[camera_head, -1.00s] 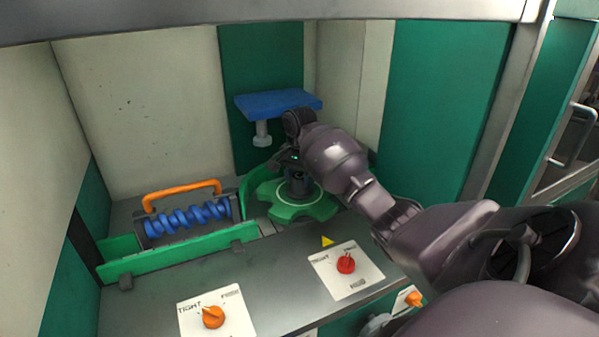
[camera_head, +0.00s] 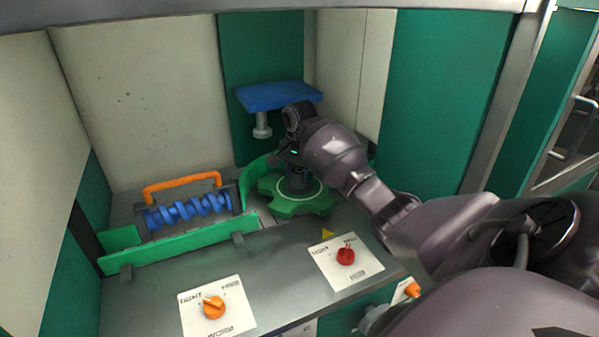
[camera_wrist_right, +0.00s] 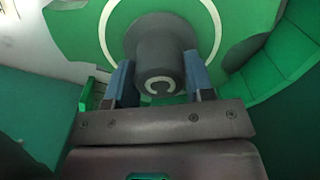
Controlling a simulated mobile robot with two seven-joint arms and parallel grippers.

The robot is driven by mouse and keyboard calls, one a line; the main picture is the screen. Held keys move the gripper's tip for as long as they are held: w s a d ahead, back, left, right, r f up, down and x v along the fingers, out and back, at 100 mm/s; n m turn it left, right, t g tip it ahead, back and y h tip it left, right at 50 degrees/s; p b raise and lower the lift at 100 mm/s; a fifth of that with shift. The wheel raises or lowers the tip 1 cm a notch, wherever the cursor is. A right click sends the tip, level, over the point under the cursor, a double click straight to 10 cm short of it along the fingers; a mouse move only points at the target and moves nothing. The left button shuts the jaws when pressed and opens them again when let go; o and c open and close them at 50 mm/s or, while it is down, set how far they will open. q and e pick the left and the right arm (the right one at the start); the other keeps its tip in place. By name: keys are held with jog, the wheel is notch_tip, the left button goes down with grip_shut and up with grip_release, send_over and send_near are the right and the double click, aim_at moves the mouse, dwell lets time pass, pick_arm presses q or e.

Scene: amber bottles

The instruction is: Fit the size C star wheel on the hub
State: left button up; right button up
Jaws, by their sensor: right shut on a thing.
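The star wheel is green with notched edges and a pale ring (camera_head: 288,209). It lies level beside the curved green guide in the head view. In the right wrist view its green face (camera_wrist_right: 255,15) surrounds a dark round grip marked C (camera_wrist_right: 158,84). My right gripper (camera_head: 293,162) is above the wheel's middle, pointing down. In the wrist view its two blue-grey fingers (camera_wrist_right: 160,84) are shut on the grip from both sides. The hub is hidden under the wheel, so I cannot tell how the wheel sits on it. My left gripper is not in view.
A blue screw (camera_head: 188,213) with an orange handle (camera_head: 181,186) lies left, behind a green rail (camera_head: 180,246). A blue plate (camera_head: 277,96) hangs above. A red knob (camera_head: 345,256) and an orange knob (camera_head: 213,307) are on the front deck. Walls enclose the back and sides.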

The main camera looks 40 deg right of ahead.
jog(key=shift+f, duration=0.3)
dwell(0.5)
jog(key=o, duration=1.2)
jog(key=shift+f, duration=0.1)
jog(key=shift+c, duration=0.2)
jog(key=shift+r, duration=5.45)
jog(key=shift+s+f, duration=0.1)
